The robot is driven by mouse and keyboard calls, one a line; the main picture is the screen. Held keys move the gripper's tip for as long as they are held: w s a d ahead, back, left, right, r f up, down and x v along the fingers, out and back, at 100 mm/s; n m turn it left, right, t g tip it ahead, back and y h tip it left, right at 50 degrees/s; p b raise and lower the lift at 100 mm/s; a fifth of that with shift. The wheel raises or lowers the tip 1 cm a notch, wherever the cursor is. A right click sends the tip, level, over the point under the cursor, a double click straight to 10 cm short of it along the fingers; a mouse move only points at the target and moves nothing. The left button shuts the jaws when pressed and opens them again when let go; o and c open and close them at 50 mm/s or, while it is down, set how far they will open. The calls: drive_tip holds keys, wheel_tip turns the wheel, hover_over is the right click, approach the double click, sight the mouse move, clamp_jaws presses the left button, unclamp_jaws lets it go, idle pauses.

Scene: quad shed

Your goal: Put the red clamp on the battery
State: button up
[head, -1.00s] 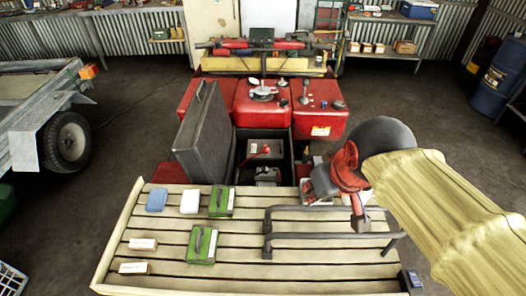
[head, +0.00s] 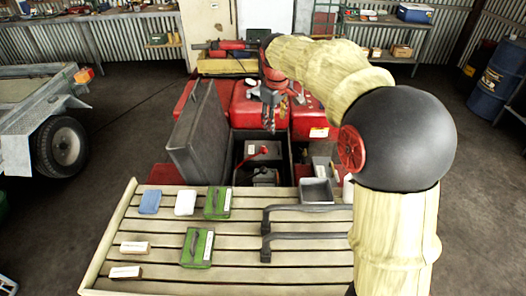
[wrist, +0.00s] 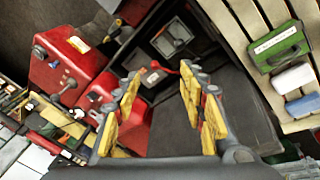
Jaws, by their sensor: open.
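My gripper (head: 272,115) is open and empty, hanging over the red quad body just behind the open battery bay. In the wrist view its yellow-padded fingers (wrist: 161,72) are spread wide, pointing toward the bay. The red clamp (head: 265,151), with its red lead, lies at the grey-topped battery (head: 252,158); I cannot tell whether it grips a post. In the wrist view the red clamp (wrist: 164,68) shows between and beyond the fingertips, over the battery (wrist: 151,77). A second dark unit (head: 264,176) sits in the near part of the bay.
A raised dark grey panel (head: 197,135) stands left of the bay. The slatted rack (head: 150,220) in front carries green boxes (head: 197,248), sponge-like blocks and small cartons. A grey tray (head: 316,191) is right of the bay.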

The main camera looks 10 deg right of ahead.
drive_tip(key=w+a+f+n+b, duration=0.1)
drive_tip(key=w+f+n+b, duration=0.1)
drive_tip(key=w+f, duration=0.85)
drive_tip(key=n+g, duration=0.1)
drive_tip(key=n, duration=0.1)
approach(263, 149)
drive_tip(key=f, duration=0.1)
drive_tip(key=shift+h, duration=0.3)
drive_tip(key=b+x, duration=0.3)
drive_tip(key=x, duration=0.5)
drive_tip(key=shift+w+a+f, duration=0.1)
drive_tip(key=shift+w+f, duration=0.15)
drive_tip(key=shift+f, duration=0.05)
drive_tip(key=shift+c, duration=1)
drive_tip(key=c, duration=0.7)
clamp_jaws()
